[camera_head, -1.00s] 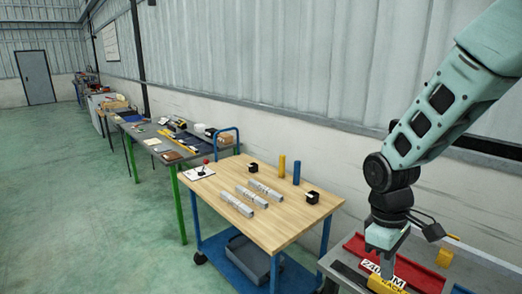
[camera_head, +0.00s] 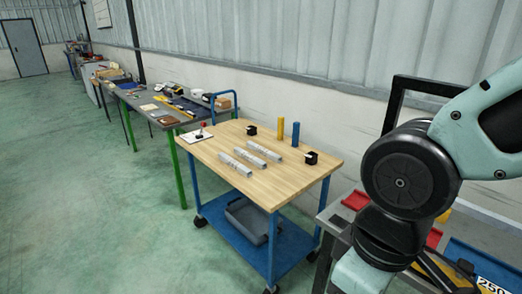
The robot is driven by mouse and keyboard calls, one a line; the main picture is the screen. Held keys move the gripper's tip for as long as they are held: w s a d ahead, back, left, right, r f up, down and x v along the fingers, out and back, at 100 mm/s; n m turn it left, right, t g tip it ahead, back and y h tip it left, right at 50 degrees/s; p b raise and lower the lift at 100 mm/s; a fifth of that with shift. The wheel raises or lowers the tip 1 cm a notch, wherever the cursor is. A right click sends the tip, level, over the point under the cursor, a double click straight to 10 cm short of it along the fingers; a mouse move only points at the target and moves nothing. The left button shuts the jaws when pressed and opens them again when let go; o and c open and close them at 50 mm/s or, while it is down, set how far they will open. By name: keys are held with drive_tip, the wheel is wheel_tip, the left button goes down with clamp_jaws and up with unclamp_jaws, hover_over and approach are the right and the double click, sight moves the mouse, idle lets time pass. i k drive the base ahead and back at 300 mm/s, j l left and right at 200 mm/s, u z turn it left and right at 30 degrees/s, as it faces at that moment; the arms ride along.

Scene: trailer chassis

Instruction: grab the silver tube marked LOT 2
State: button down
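Three silver tubes lie side by side on the wooden top of a blue cart (camera_head: 235,196): a left tube (camera_head: 235,164), a middle tube (camera_head: 250,159) and a right tube (camera_head: 264,151). They carry dark markings too small to read, so I cannot tell which is LOT 2. My arm fills the right side of the view, to the right of the cart. My gripper's fingers are below the bottom edge of the picture, so their state is hidden.
A yellow cylinder (camera_head: 280,129), a blue cylinder (camera_head: 295,133) and two black blocks, one near (camera_head: 311,158) and one far (camera_head: 251,130), stand on the cart. A grey bin (camera_head: 247,220) sits on the lower shelf. Floor at left is clear.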

sight(277, 158)
drive_tip(key=z, duration=0.25)
drive_tip(key=i+j+z, duration=0.2)
drive_tip(key=z, duration=0.15)
drive_tip(key=i+j+z, duration=0.2)
drive_tip(key=j+z, duration=0.15)
drive_tip(key=i+j+z, duration=0.1)
drive_tip(key=j, duration=0.35)
drive_tip(key=i+j, duration=0.2)
drive_tip(key=j, duration=0.25)
drive_tip(key=i+j+z, duration=0.15)
drive_tip(key=j, duration=0.3)
drive_tip(key=i+j+z, duration=0.1)
drive_tip(key=j, duration=0.35)
drive_tip(key=i+j, duration=0.1)
drive_tip(key=j, duration=0.4)
drive_tip(key=i+j, duration=0.1)
drive_tip(key=j, duration=0.35)
drive_tip(key=i+j, duration=0.15)
drive_tip(key=j, duration=0.3)
drive_tip(key=i+j, duration=0.1)
drive_tip(key=j, duration=0.3)
drive_tip(key=z, duration=0.05)
